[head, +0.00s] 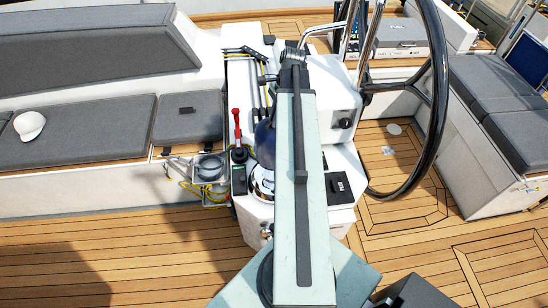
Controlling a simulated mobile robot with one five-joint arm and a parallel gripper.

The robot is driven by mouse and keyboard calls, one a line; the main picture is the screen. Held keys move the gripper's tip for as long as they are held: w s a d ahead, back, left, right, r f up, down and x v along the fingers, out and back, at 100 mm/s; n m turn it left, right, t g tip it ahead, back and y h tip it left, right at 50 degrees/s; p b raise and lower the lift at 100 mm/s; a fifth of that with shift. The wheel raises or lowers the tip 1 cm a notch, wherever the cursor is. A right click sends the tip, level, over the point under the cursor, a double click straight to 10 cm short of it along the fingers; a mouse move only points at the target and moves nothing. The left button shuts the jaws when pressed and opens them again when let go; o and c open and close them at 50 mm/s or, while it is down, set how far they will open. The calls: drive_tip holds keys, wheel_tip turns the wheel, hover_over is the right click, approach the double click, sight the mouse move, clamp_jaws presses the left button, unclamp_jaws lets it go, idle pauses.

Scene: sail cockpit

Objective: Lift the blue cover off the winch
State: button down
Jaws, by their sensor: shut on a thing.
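The blue cover (265,145) is a dark, rounded shape just left of my arm link, which hides its right part. The shiny chrome winch (262,182) shows directly below the cover in the picture, with its metal side bare. Whether the cover still touches the winch top cannot be told from this angle. My gripper is hidden behind my pale arm link, so its fingers and its contact with the cover do not show.
A red-handled lever (237,127) stands close left of the cover. A black steering wheel (437,100) rises on the right. A white cap (29,125) lies on the left grey bench cushion (80,130). The teak floor (130,250) at the left front is clear.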

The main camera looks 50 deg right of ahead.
drive_tip(key=shift+a+p+v, duration=0.25)
drive_tip(key=shift+p+v, duration=0.75)
drive_tip(key=shift+a+p+v, duration=0.2)
drive_tip(key=shift+p+v, duration=0.8)
drive_tip(key=shift+v, duration=0.05)
drive_tip(key=shift+w+r, duration=0.15)
drive_tip(key=shift+w, duration=0.05)
drive_tip(key=p+v, duration=0.2)
drive_tip(key=a+p+v, duration=0.1)
drive_tip(key=p+v, duration=0.1)
drive_tip(key=shift+w+r, duration=0.15)
drive_tip(key=shift+r, duration=0.05)
drive_tip(key=shift+f, duration=0.15)
